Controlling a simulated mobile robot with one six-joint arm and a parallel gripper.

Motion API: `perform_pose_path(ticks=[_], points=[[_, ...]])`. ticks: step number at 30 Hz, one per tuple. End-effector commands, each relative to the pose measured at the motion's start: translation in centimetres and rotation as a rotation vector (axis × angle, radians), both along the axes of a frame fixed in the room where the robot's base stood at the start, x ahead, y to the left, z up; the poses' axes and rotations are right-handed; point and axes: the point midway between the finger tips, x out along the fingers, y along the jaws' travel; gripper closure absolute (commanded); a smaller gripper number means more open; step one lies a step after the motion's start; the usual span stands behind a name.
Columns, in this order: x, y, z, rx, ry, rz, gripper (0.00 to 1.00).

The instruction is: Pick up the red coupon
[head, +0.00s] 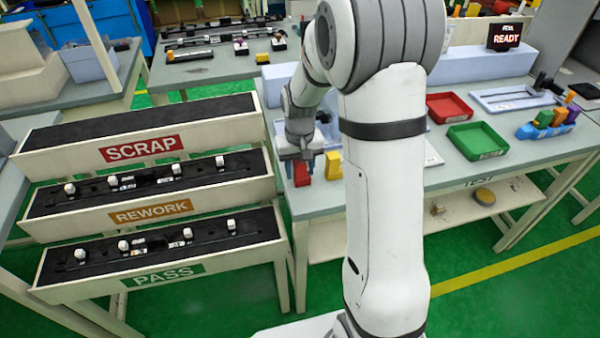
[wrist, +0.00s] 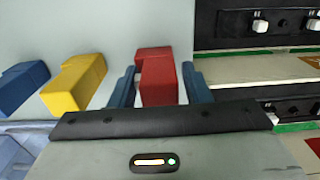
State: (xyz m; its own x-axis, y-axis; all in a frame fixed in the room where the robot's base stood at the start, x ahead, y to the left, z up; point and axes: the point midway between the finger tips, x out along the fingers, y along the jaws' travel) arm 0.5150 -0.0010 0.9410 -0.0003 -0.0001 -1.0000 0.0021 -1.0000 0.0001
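The red coupon (wrist: 156,80) is a red block in the wrist view, between the two blue fingers of my gripper (wrist: 158,76). A narrow gap shows on each side of it, so the fingers look open around it. In the head view the red coupon (head: 302,174) stands near the left end of the table, just below my gripper (head: 299,158). Its lower part in the wrist view is hidden by the gripper body.
A yellow block (wrist: 75,84) and a blue block (wrist: 22,86) stand left of the red one in the wrist view. Racks marked SCRAP (head: 141,148), REWORK (head: 151,212) and PASS (head: 163,276) stand at left. Red (head: 451,106) and green (head: 477,141) trays lie on the table.

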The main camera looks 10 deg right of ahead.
Motion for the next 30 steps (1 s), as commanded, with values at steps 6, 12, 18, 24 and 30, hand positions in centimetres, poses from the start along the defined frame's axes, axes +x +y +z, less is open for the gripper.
perform_pose_path(ticks=[6, 12, 18, 24, 30], points=[[0.0, 0.0, 0.0, 0.0, 0.0, -0.001, 0.75], [0.0, 0.0, 0.0, 0.0, 0.0, -0.001, 0.91], [0.0, -0.1, 0.0, 0.0, 0.0, -0.001, 0.94], [0.1, -0.1, 1.4, 0.0, -0.004, -0.002, 0.94], [0.1, -0.1, 5.4, 0.0, -0.006, -0.002, 0.94]])
